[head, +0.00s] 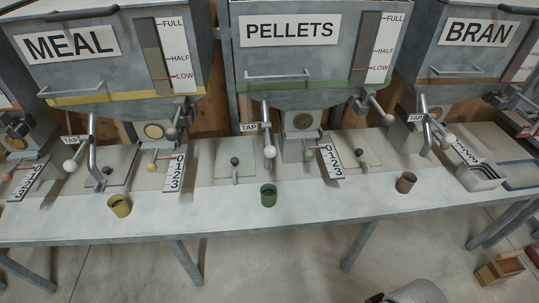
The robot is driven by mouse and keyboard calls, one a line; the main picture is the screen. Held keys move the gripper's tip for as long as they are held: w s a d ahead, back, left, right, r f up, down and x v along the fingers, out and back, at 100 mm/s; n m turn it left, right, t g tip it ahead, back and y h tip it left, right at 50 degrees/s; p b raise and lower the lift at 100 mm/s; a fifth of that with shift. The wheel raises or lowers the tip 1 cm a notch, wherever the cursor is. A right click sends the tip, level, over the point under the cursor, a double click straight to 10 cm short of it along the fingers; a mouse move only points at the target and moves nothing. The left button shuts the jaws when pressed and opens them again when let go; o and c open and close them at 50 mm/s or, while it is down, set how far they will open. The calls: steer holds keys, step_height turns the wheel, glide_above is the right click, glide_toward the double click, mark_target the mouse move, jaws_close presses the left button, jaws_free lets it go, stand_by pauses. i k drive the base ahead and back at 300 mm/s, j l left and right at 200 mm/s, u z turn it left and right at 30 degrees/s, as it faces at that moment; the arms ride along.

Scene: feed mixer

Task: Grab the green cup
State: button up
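The green cup (268,196) stands upright on the pale bench (330,205), near its front edge and below the hopper labelled PELLETS (320,60). Its open top faces up and nothing touches it. My gripper is not in view, so I cannot see its place or state. A grey rounded shape at the bottom edge right of centre may be part of my own body.
A yellow cup (120,207) stands to the left and a brown cup (406,182) to the right, both near the front edge. Tap levers with pale knobs (269,152) hang behind the cups. A wooden box (500,270) lies on the floor at right.

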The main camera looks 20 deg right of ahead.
mark_target(268, 191)
steer(key=i+j, duration=0.75)
steer(key=j, duration=0.25)
